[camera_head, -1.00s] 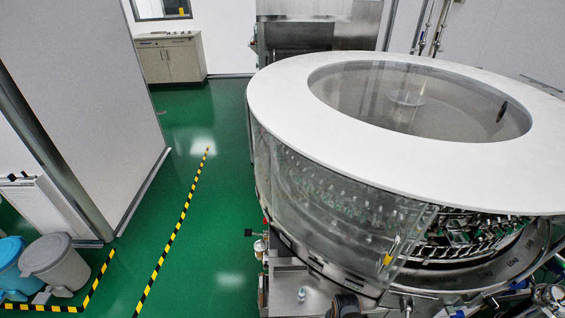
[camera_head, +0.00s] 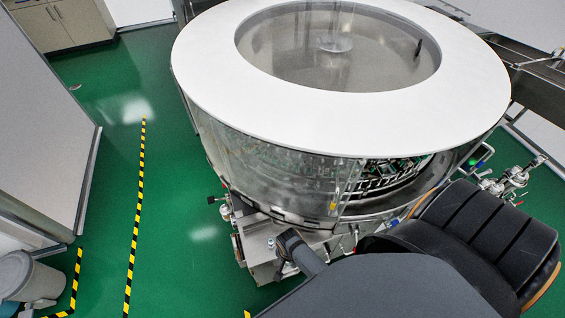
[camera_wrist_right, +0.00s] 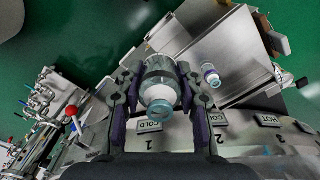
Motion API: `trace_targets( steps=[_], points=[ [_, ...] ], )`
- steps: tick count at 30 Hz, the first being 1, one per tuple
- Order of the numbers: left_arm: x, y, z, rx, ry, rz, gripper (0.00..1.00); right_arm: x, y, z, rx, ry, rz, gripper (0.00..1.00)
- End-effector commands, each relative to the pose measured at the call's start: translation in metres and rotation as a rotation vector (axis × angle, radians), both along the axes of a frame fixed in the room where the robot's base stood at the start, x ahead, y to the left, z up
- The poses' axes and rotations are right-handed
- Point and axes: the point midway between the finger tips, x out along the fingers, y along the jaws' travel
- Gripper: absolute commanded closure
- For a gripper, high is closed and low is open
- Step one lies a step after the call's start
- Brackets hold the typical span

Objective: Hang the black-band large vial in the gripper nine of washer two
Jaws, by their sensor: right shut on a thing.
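My right gripper (camera_head: 287,246) shows in the head view beside the front of the washer, mostly as a dark shape. In the right wrist view, my right gripper (camera_wrist_right: 160,80) is shut around a clear vial (camera_wrist_right: 160,70) with a pale blue end towards the camera. I cannot make out its band colour. The washer (camera_head: 330,135) is a big round machine with a white ring top and a clear curved guard. Its rows of grippers (camera_head: 385,177) show at the guard's opening; their numbers are not readable. My left gripper is out of view.
A second, smaller vial (camera_wrist_right: 210,75) stands on the steel ledge (camera_wrist_right: 228,60), close to the right of the held vial. Plates marked COLD and HOT line the machine's edge. Valves and pipes (camera_head: 510,180) stick out at right.

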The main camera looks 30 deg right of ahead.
Motion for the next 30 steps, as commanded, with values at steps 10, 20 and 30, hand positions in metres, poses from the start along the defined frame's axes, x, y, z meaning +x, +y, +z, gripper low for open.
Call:
trace_targets(
  steps=[10, 20, 30],
  points=[
    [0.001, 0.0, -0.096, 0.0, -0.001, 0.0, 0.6, 0.077, -0.047, -0.059, -0.002, -0.004, 0.0, 0.88],
    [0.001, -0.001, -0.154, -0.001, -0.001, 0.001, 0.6, 0.106, -0.065, -0.092, -0.002, -0.002, 0.0, 0.88],
    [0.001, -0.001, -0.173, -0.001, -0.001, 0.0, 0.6, 0.114, -0.069, -0.104, -0.001, -0.003, 0.0, 0.88]
  ],
)
